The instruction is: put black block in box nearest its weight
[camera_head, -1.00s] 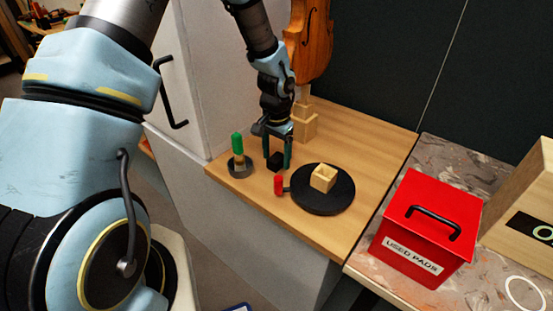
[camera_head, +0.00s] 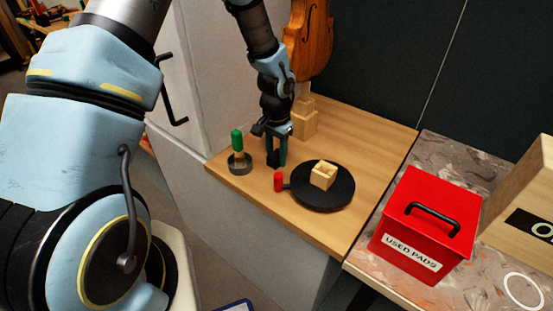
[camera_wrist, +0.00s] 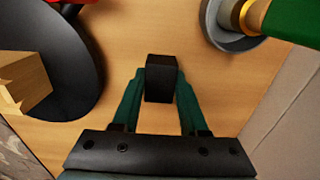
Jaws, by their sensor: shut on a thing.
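My gripper (camera_head: 276,158) points down over the wooden bench. The wrist view shows my gripper (camera_wrist: 160,84) shut on the black block (camera_wrist: 160,68), with a dark green finger at each side. In the head view the fingers hide most of the block. I cannot tell whether the block touches the bench. A red box (camera_head: 389,257) labelled "USED PADS", with a black handle on top, stands at the right. A pale wooden box (camera_head: 520,205) stands further right, cut off by the picture edge, its label only partly visible.
A small wooden open cube (camera_head: 322,179) sits on a black round disc (camera_head: 340,196), with a red-ended piece (camera_head: 278,182) beside it. A green-topped object (camera_head: 237,141) stands in a grey round base (camera_head: 240,168). A violin (camera_head: 309,40) stands behind. A white ring (camera_head: 507,285) lies at right.

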